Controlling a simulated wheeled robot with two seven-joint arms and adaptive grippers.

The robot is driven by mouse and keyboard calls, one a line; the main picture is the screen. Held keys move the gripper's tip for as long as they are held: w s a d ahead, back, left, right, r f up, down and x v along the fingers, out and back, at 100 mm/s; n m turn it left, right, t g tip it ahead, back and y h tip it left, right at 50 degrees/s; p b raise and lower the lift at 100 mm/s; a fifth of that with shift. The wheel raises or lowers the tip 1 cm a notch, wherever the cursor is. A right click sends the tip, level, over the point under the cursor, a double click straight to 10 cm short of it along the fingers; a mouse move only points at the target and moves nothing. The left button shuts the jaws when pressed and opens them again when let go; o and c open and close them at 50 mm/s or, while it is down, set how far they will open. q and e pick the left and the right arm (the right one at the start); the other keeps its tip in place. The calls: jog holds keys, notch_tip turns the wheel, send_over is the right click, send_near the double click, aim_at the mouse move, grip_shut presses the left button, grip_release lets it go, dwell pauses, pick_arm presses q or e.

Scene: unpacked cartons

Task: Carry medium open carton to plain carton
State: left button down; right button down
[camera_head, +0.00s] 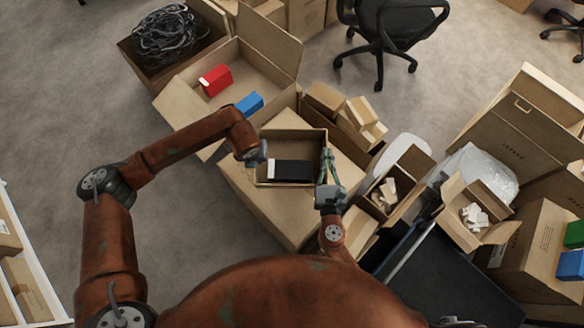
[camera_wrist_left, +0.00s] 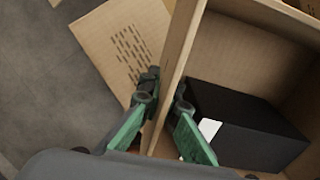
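The medium open carton (camera_head: 292,133) has a black box with a white label (camera_head: 291,170) inside. It is over a larger closed carton (camera_head: 246,196), which I take for the plain carton; I cannot tell whether they touch. My left gripper (camera_head: 263,152) is at the open carton's left wall. In the left wrist view its fingers (camera_wrist_left: 166,97) lie on either side of that wall (camera_wrist_left: 186,45), close against it. The black box (camera_wrist_left: 245,115) also shows there. My right gripper (camera_head: 327,158) is closed about the right wall, fingertips near the rim.
A large open carton (camera_head: 268,62) with a red box (camera_head: 215,80) and blue box (camera_head: 249,103) stands behind left. Small cartons (camera_head: 360,120) are behind right. More open cartons (camera_head: 390,192) and a dark surface (camera_head: 440,275) crowd the right. Floor (camera_head: 60,110) is clear at left.

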pick_arm(q)
jog(key=c, duration=2.6)
grip_release()
jog(key=shift+c, duration=0.2)
pick_arm(e)
jog(key=c, duration=2.6)
grip_release()
jog(key=shift+c, duration=0.2)
pick_arm(q)
jog(key=o, duration=0.5)
pick_arm(e)
jog(key=o, duration=0.5)
pick_arm(q)
jog(key=shift+r, duration=0.2)
jog(key=v, duration=1.1)
jog(key=shift+s+r, duration=0.1)
jog(key=shift+r, duration=0.2)
pick_arm(e)
jog(key=shift+s, duration=0.2)
jog(key=s, duration=1.1)
jog(key=shift+s+r, duration=0.3)
jog(key=shift+r, duration=0.05)
pick_arm(q)
jog(key=shift+d, duration=0.1)
